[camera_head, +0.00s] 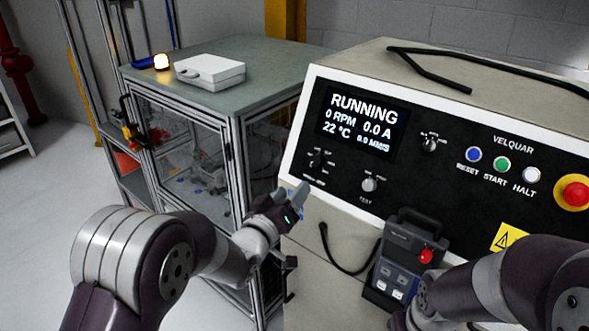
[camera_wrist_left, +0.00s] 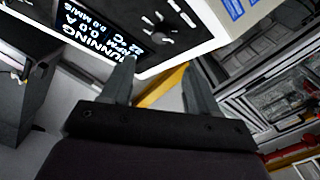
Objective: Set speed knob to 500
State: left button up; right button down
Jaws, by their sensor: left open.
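The black control panel (camera_head: 420,180) has a lit display (camera_head: 361,122) reading RUNNING, 0 RPM, 0.0 A, 22 °C. A dark knob with small marks around it (camera_head: 320,159) is below the display at the left; its label is too small to read, so I cannot confirm it is the speed knob. My left gripper (camera_head: 296,197) is open and empty, just left of and below this knob, apart from it. In the left wrist view its spread fingers (camera_wrist_left: 159,80) show, with the tilted display (camera_wrist_left: 98,32) beyond. My right gripper is not visible; only its arm shows at lower right.
A TEST knob (camera_head: 369,184) and another selector (camera_head: 430,144) are on the panel, with RESET, START and HALT buttons and a red emergency stop (camera_head: 575,194) at right. A handheld pendant (camera_head: 405,258) stands against the panel front. A glazed workbench (camera_head: 190,150) is at left.

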aim_at(315, 164)
pick_arm(q)
jog(key=p+x, duration=0.3)
jog(key=x, duration=0.8)
jog(key=shift+w+d+p, duration=0.1)
jog(key=shift+w+p, duration=0.05)
jog(key=shift+p, duration=0.15)
jog(key=shift+w+d+f, duration=0.1)
jog(key=shift+w+d, duration=0.1)
jog(key=shift+w, duration=0.2)
jog(key=c, duration=1)
